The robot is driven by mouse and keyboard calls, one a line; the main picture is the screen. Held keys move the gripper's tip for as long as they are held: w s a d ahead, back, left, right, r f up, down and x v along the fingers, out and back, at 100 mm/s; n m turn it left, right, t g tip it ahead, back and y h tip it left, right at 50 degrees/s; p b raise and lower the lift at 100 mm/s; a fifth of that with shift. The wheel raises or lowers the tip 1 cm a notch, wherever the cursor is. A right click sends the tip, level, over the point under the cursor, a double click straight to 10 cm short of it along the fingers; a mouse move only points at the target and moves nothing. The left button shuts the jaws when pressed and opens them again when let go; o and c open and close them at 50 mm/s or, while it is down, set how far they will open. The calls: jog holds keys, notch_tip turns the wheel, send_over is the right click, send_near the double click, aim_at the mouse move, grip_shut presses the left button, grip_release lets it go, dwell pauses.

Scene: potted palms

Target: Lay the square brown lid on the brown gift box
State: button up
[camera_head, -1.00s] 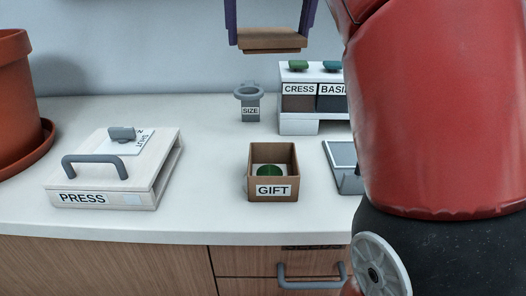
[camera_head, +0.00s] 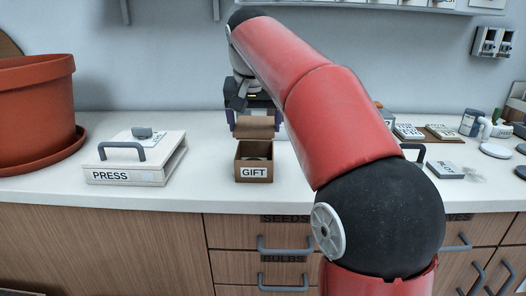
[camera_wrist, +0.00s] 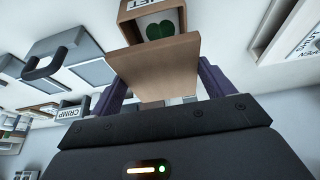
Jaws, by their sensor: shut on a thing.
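The square brown lid (camera_head: 254,128) is held between the purple fingers of my gripper (camera_head: 254,121), which is shut on it. In the head view the lid shows just above the back rim of the brown gift box (camera_head: 254,164), apart from it. The box stands open on the counter, with a GIFT label on its front. In the wrist view the lid (camera_wrist: 155,62) reaches out from between the fingers (camera_wrist: 160,85) and covers part of the box (camera_wrist: 126,12). A green leaf shape on white shows inside the box.
A white PRESS box (camera_head: 135,165) with a grey handle stands left of the gift box, and a terracotta pot (camera_head: 38,110) farther left. My arm hides much of the counter right of the box. A labelled grey block (camera_head: 446,170) and small containers lie farther right.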

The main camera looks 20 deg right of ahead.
jog(key=shift+x, duration=0.8)
jog(key=shift+s+a+f+b, duration=0.1)
jog(key=shift+f+b, duration=0.9)
jog(key=shift+f, duration=0.25)
jog(key=shift+s+f+b, duration=0.1)
jog(key=shift+f+b, duration=0.85)
jog(key=shift+f, duration=0.25)
jog(key=o, duration=0.9)
jog(key=shift+f, duration=0.1)
jog(key=shift+w+f, duration=0.1)
jog(key=shift+w, duration=0.05)
jog(key=p+v, duration=0.4)
jog(key=v, duration=0.9)
jog(key=shift+w+r, duration=0.2)
jog(key=shift+r, duration=0.3)
jog(key=shift+s, duration=0.1)
